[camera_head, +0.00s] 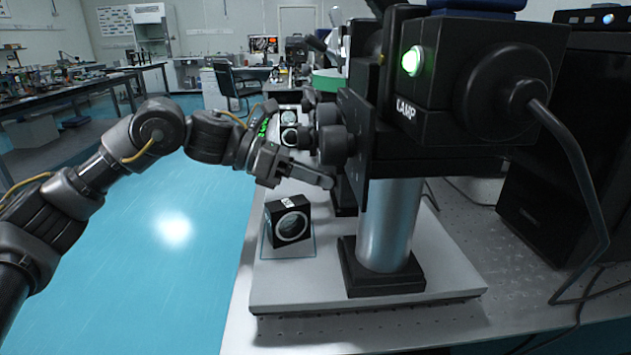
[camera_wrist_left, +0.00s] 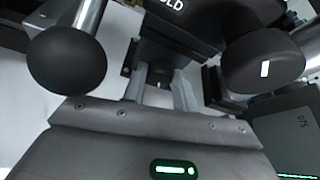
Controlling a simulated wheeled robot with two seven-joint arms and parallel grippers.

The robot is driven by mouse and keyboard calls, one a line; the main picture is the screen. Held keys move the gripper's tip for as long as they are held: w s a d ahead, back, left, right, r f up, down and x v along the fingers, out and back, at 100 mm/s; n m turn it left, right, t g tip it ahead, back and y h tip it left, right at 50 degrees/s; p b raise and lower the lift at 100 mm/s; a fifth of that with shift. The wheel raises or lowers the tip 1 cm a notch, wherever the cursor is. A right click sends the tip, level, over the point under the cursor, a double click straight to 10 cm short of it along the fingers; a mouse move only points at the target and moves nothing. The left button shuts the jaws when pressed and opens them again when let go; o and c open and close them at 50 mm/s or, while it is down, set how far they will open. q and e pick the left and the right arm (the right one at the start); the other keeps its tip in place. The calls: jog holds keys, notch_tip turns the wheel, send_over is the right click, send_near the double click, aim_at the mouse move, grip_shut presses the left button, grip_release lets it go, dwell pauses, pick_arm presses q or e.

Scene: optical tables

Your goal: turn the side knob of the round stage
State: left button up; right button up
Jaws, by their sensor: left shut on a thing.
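The knob sits under a black block with white lettering, only partly readable. In the head view the held knob is hidden behind my gripper and the larger black knobs (camera_head: 335,146). The round stage itself cannot be made out clearly. My right gripper is in neither view.
Large round black knobs flank my fingers, at left (camera_wrist_left: 66,62) and right (camera_wrist_left: 262,62) in the wrist view. A metal post (camera_head: 391,225) stands on a grey base plate (camera_head: 300,290). A small black lens cube (camera_head: 288,221) sits below my gripper. Open floor lies left.

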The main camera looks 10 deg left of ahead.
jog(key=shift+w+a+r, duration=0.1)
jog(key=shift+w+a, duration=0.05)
pick_arm(q)
jog(key=o, duration=0.7)
jog(key=v, duration=1)
jog(key=shift+a+r+p, duration=0.2)
jog(key=shift+a+p, duration=0.1)
jog(key=shift+a, duration=0.15)
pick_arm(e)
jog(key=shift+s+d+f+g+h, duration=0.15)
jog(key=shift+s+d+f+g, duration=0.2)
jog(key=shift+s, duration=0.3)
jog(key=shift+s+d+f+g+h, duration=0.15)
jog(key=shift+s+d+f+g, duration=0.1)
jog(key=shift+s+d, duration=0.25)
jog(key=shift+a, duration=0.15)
